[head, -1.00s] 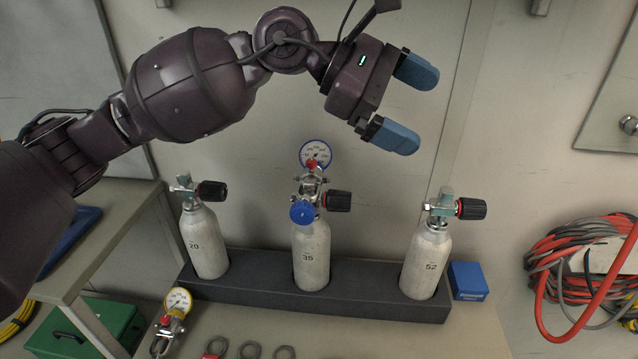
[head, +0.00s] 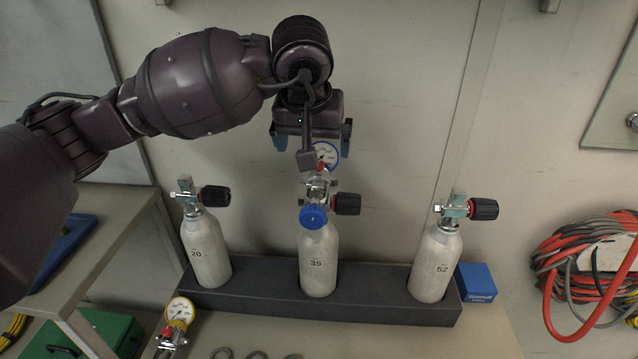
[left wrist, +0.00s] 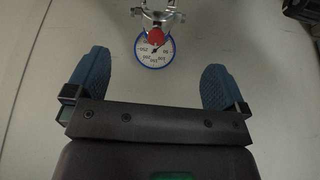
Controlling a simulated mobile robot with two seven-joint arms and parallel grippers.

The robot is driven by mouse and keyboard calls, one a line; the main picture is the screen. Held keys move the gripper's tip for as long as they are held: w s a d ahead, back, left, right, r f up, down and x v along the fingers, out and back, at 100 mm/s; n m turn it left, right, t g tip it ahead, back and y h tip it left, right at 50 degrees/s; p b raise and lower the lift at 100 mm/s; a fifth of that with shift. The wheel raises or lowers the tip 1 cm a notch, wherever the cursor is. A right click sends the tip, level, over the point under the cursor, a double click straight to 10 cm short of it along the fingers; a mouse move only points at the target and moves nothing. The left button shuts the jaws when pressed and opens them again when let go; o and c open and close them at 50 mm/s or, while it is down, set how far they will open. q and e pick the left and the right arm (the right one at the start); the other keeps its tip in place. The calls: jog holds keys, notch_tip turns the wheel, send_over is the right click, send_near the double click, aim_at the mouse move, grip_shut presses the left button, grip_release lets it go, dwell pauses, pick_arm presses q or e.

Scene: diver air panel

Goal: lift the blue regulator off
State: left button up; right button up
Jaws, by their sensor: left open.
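The blue regulator (head: 314,216), with a blue cap and a blue-rimmed gauge (head: 326,155), sits on the valve of the middle cylinder marked 35 (head: 318,262). My left gripper (head: 312,145) is above and behind it, partly hiding the gauge from the head view. In the left wrist view the open fingers (left wrist: 155,80) stand either side of the blue-rimmed gauge (left wrist: 154,49), which lies a little beyond the fingertips with a red knob (left wrist: 157,36). The jaws are empty. My right gripper is not in view.
Cylinders 20 (head: 207,252) and 52 (head: 436,264) stand either side in the dark rack (head: 380,305). A yellow-rimmed gauge (head: 180,311) lies at the front left. A blue box (head: 478,283) is right of the rack. Hoses (head: 590,265) hang on the right wall.

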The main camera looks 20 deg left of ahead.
aim_at(320, 170)
pick_arm(q)
jog(key=x, duration=0.4)
jog(key=shift+f+b, duration=0.1)
jog(key=shift+b, duration=0.25)
jog(key=shift+w+f, duration=0.15)
jog(key=shift+f, duration=0.1)
jog(key=b+x, duration=0.1)
jog(key=x, duration=0.3)
jog(key=shift+w+d+f, duration=0.15)
jog(key=shift+w, duration=0.15)
jog(key=shift+w+f, duration=0.15)
jog(key=shift+f, duration=0.05)
jog(key=shift+r, duration=0.2)
jog(key=shift+c, duration=0.3)
jog(key=c, duration=1.2)
